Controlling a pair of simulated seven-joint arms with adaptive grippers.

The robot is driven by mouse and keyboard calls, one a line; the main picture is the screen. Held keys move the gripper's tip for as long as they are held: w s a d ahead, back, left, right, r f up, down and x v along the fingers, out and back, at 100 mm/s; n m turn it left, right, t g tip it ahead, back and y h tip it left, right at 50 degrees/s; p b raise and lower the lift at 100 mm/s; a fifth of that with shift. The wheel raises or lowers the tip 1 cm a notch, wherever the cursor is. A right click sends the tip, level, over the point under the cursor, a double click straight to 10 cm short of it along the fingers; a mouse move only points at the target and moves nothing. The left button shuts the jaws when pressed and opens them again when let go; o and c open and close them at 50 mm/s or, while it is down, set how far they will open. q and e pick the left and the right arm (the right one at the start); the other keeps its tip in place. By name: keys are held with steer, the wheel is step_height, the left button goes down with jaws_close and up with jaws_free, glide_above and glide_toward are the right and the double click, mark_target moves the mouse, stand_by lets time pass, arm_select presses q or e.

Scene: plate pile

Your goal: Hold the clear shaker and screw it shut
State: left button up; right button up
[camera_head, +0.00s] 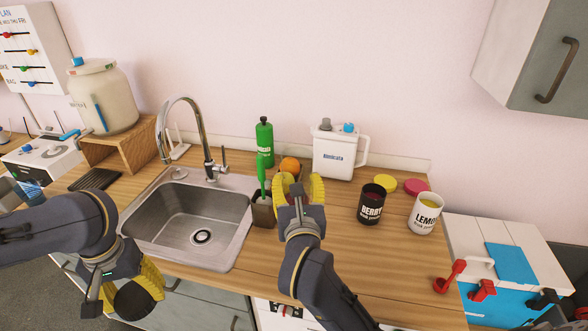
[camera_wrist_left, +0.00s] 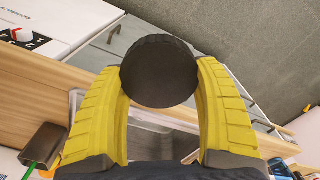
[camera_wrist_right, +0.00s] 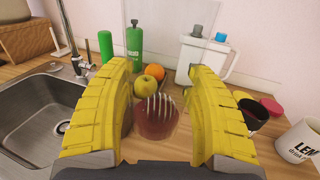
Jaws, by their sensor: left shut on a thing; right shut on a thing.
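My left gripper (camera_head: 138,292) is shut on a round black lid (camera_wrist_left: 160,70), in front of the counter's front edge below the sink. The lid shows as a dark disc between the yellow fingers in the left wrist view. My right gripper (camera_wrist_right: 158,105) is shut on the clear shaker, over the counter right of the sink. The shaker (camera_wrist_right: 158,122) shows dark red contents and a wire whisk, with its transparent wall rising above. In the head view my right gripper (camera_head: 297,190) mostly hides it. Lid and shaker are well apart.
The sink (camera_head: 165,218) with its faucet (camera_head: 196,125) lies left of my right gripper. A brush holder (camera_head: 263,212), green bottle (camera_head: 264,146), orange (camera_head: 290,166) and white jug (camera_head: 334,155) stand nearby. The BERRY (camera_head: 371,205) and LEMON (camera_head: 425,215) containers are at right.

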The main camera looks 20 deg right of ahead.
steer(key=a+f+n+y, duration=0.1)
steer(key=a+f+y, duration=0.1)
steer(key=a+f, duration=0.2)
steer(key=a+f+n+y, duration=0.2)
steer(key=a+f, duration=0.2)
steer(key=a, duration=0.5)
steer(key=shift+f+t+y, duration=0.25)
steer(key=shift+t+y, duration=0.05)
arm_select(q)
steer(key=w+d+r+m, duration=0.2)
steer(key=w+d+r, duration=1.1)
steer(key=d, duration=0.2)
steer(key=s+d+r+m, duration=0.2)
steer(key=d+r, duration=0.4)
steer(key=d, duration=0.5)
steer(key=shift+s+r+m, duration=0.25)
steer(key=shift+s+m, duration=0.05)
steer(key=shift+s, duration=0.5)
steer(key=shift+f, duration=0.1)
steer(key=shift+f, duration=1.9)
